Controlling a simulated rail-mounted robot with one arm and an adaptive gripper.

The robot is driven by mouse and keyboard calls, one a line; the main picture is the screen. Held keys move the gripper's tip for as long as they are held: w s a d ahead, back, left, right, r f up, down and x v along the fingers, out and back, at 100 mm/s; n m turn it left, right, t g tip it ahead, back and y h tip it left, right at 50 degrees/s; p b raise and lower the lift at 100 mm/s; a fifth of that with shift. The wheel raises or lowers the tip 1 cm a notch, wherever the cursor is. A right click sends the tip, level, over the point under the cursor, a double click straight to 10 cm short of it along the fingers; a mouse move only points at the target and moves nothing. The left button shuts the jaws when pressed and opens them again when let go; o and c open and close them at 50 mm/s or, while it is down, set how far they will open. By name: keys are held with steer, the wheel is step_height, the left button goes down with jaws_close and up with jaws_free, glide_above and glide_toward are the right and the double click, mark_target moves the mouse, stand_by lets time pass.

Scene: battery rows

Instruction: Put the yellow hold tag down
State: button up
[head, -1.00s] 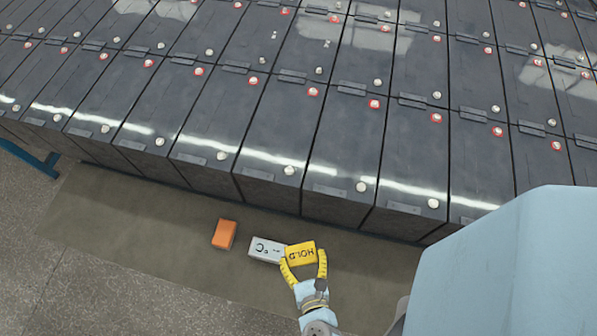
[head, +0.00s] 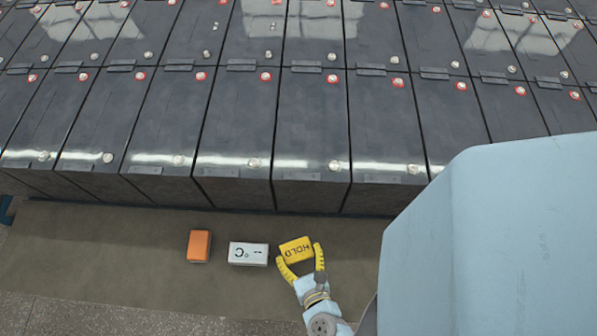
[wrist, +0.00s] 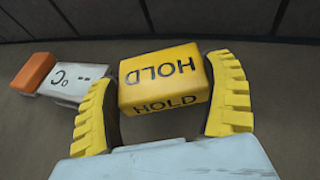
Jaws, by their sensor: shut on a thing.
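The yellow hold tag (head: 296,250) is a small yellow block with HOLD printed in black on it. My gripper (head: 301,262) has yellow fingers on either side of the tag and is shut on it. In the wrist view the tag (wrist: 163,72) sits between the two ribbed fingers of my gripper (wrist: 165,95), with its lettering upside down on the top face and upright on the near face. I cannot tell whether the tag touches the floor mat below.
A white block marked °C (head: 248,253) lies just left of the tag, and an orange block (head: 199,246) lies further left. They rest on a brown floor strip (head: 110,245). Rows of dark battery cells (head: 310,130) stand behind it. Bare strip shows around the blocks.

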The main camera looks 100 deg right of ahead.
mark_target(299, 257)
steer(key=shift+f+b, duration=1.6)
steer(key=shift+f, duration=0.3)
steer(key=shift+f, duration=0.15)
steer(key=o, duration=1)
